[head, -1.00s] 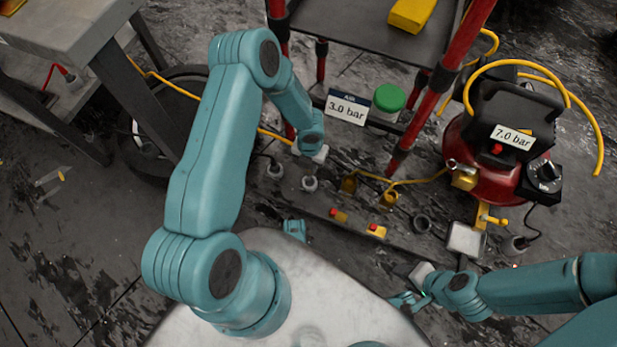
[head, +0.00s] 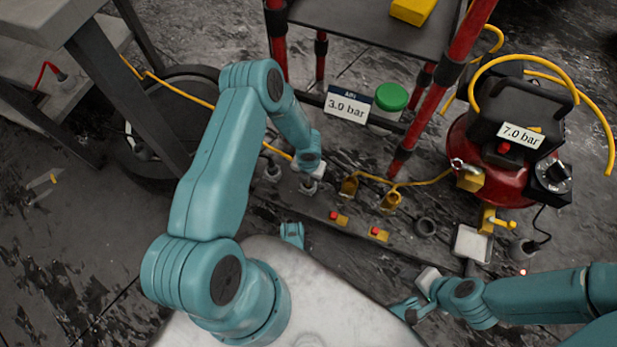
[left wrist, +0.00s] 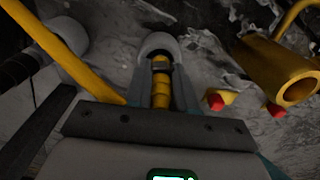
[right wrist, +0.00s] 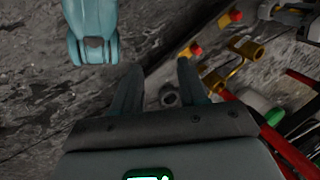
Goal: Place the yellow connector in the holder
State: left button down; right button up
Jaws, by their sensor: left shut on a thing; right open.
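My left gripper (left wrist: 161,92) is shut on the yellow connector (left wrist: 161,80), a ribbed yellow piece between its fingers. The connector's far end lines up with the mouth of a grey cup-shaped holder (left wrist: 158,43); I cannot tell whether it is inside. In the head view the left gripper (head: 314,172) is right above this holder (head: 308,187), and my wrist hides the connector. My right gripper (head: 405,309) is open and empty, low at the right; its spread fingers show in the right wrist view (right wrist: 158,80).
A second grey holder (head: 272,173) stands just left, with an empty one (head: 424,228) farther right. Yellow fittings (head: 390,202) and red-buttoned blocks (head: 379,235) are close by. A yellow hose (head: 190,95) runs in from the left. The red compressor (head: 490,165) and red-posted cart (head: 350,28) stand behind.

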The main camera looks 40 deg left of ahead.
pick_arm(q)
jog(key=c, duration=0.9)
grip_release()
jog(key=shift+c, duration=0.2)
